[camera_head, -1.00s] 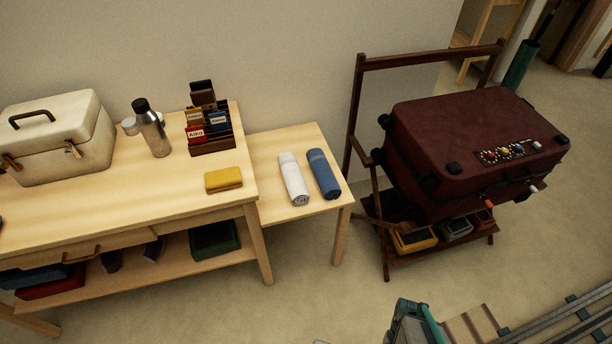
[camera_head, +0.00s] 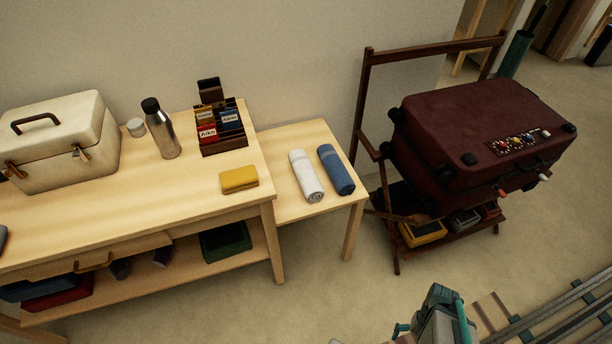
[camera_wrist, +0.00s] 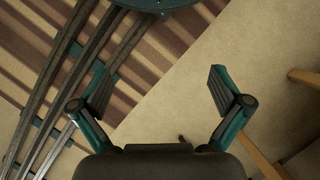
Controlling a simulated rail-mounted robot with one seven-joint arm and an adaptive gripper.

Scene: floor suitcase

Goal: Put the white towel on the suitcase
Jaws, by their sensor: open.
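The rolled white towel (camera_head: 306,175) lies on the low side table in the head view, just left of a rolled blue towel (camera_head: 336,169). The dark red suitcase (camera_head: 470,115) lies flat on a dark wooden rack to the right of the table, with a bare upper face except for a strip of small coloured knobs near its front edge. My gripper (camera_wrist: 160,95) is open and empty in the wrist view, above the floor. In the head view, part of my arm shows at the bottom edge, well apart from the towel.
The low side table (camera_head: 285,212) adjoins a larger table holding a yellow cloth (camera_head: 239,180), a steel flask (camera_head: 161,130), a card box (camera_head: 221,130) and a cream case (camera_head: 65,140). The rack (camera_head: 364,100) has a tall back frame. Rails (camera_head: 570,312) run along the floor at lower right.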

